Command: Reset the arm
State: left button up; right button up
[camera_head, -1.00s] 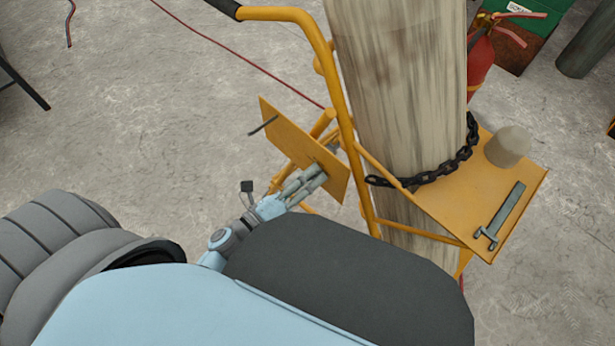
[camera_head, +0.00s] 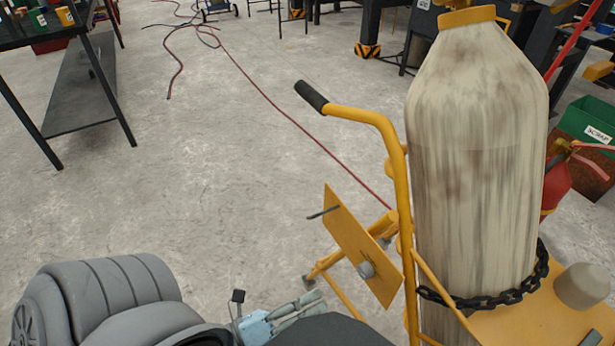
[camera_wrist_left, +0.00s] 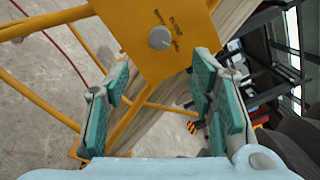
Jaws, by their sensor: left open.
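The knob also shows in the left wrist view (camera_wrist_left: 160,38), above and clear of the fingers. The panel is fixed on a yellow cylinder trolley (camera_head: 398,190). My right gripper is not in view.
A tall worn gas cylinder (camera_head: 475,170) stands on the trolley, held by a black chain (camera_head: 495,300). A red fire extinguisher (camera_head: 556,183) is behind it. A dark table (camera_head: 100,20) stands at the far left. A red hose (camera_head: 290,118) crosses otherwise open floor.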

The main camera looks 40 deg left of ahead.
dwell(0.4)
pick_arm(q)
jog(key=s+a+f+n+g+y, duration=0.2)
jog(key=s+a+f+n, duration=0.1)
jog(key=f+n, duration=0.3)
jog(key=s+a+f+n+g+y, duration=0.25)
jog(key=f+n, duration=0.25)
jog(key=f, duration=0.3)
jog(key=s+a+f+n+g+y, duration=0.25)
jog(key=f+n, duration=0.25)
jog(key=f, duration=0.3)
jog(key=s+f+n+g, duration=0.9)
jog(key=s+f+n, duration=0.3)
jog(key=s+f, duration=0.45)
jog(key=w+d+r, duration=0.1)
jog(key=w+d, duration=0.1)
jog(key=w, duration=0.2)
notch_tip(320, 180, up, 13)
jog(key=p, duration=1.3)
jog(key=shift+s+a+t+y, duration=0.15)
jog(key=shift+s+t+y, duration=0.15)
jog(key=shift+s, duration=0.05)
